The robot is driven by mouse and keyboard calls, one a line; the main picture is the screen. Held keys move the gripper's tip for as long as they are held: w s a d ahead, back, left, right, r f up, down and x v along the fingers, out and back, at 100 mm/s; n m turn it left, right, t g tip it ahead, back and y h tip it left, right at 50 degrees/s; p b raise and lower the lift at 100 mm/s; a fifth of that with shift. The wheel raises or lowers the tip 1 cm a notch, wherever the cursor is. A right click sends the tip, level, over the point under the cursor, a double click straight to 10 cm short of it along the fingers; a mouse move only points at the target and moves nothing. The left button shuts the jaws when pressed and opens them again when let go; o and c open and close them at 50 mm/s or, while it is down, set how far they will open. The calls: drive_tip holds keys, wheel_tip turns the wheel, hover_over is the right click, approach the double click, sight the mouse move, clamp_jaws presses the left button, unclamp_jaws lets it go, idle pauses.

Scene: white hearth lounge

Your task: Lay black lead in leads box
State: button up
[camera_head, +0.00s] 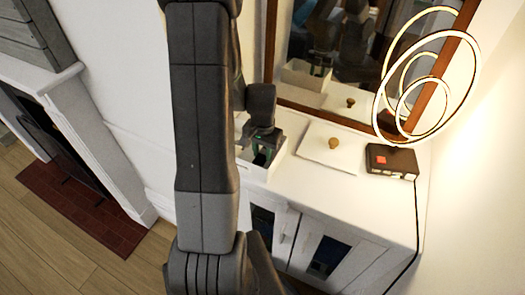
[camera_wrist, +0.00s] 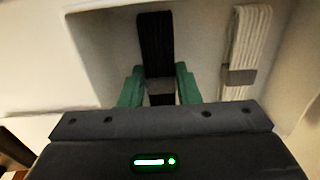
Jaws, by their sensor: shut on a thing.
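My gripper (camera_wrist: 159,72) has green fingers, shut on the black lead (camera_wrist: 157,40), a bundled dark cord with a grey band. In the wrist view the lead lies within the outline of the white leads box (camera_wrist: 88,50). I cannot tell whether the lead touches the box floor. A white lead (camera_wrist: 246,45) with a grey band lies at the right in the box. In the head view my gripper (camera_head: 264,150) points down into the open leads box (camera_head: 260,174), which my arm partly hides.
A white lid (camera_head: 314,143) with a wooden knob lies on the white cabinet (camera_head: 345,205), right of the box. A dark device (camera_head: 391,161) with a red patch stands farther right, by a lit ring lamp (camera_head: 468,75). A wood-framed mirror (camera_head: 340,118) stands behind.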

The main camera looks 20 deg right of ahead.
sight(263, 155)
drive_tip(key=shift+f, duration=0.25)
drive_tip(key=o, duration=1)
drive_tip(key=shift+r, duration=0.1)
drive_tip(key=shift+r+p, duration=0.5)
drive_tip(key=shift+r, duration=0.1)
wheel_tip(263, 155, up, 12)
drive_tip(key=shift+f+b, duration=0.25)
drive_tip(key=shift+b, duration=0.1)
wheel_tip(263, 155, down, 13)
drive_tip(key=shift+f+b, duration=0.1)
drive_tip(key=shift+b, duration=0.2)
drive_tip(key=shift+r+p, duration=0.5)
drive_tip(key=shift+r, duration=0.1)
